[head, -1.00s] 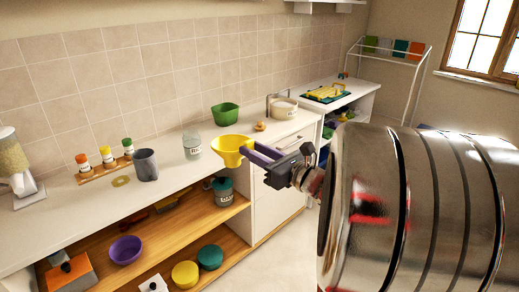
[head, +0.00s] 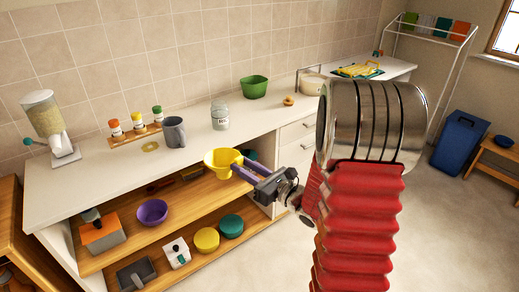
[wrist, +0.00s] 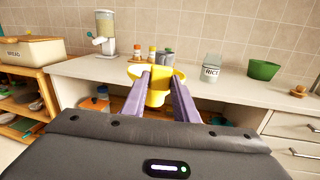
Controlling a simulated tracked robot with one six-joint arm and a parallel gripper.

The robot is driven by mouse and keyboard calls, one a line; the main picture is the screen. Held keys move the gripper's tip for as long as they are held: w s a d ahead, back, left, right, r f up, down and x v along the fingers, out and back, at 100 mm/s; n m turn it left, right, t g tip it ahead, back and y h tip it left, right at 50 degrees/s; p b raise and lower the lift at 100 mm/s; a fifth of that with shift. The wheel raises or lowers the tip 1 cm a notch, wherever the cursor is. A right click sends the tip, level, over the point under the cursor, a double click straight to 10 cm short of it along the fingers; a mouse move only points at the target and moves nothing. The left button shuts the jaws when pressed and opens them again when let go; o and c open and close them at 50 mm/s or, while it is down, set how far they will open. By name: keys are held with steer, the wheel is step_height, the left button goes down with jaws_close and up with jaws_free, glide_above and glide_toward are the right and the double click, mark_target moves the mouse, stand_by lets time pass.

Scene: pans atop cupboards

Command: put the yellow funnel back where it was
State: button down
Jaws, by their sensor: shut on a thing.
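The yellow funnel (head: 222,160) is held at the tips of my gripper (head: 240,169), off the edge of the white counter and in front of the open shelves. In the wrist view the funnel (wrist: 157,84) sits between the two purple fingers (wrist: 160,95), its wide mouth facing away and upward. My gripper is shut on it. A flat yellow ring (head: 150,147) lies on the counter left of the grey cup (head: 174,132). The funnel hides part of the upper shelf behind it.
A rack of spice jars (head: 135,128), a glass rice jar (head: 220,117), a green bowl (head: 253,87) and a dispenser (head: 47,122) stand on the counter. The shelves below hold a purple bowl (head: 152,212) and several containers. The counter's front strip is clear.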

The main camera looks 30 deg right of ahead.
steer(key=s+a+f+n+g+y, duration=0.1)
steer(key=a+f+n+y, duration=0.1)
steer(key=a+f, duration=1.2)
step_height(320, 180, down, 3)
steer(key=shift+s+f+y, duration=0.1)
steer(key=shift+s+y, duration=0.1)
steer(key=shift+y, duration=0.2)
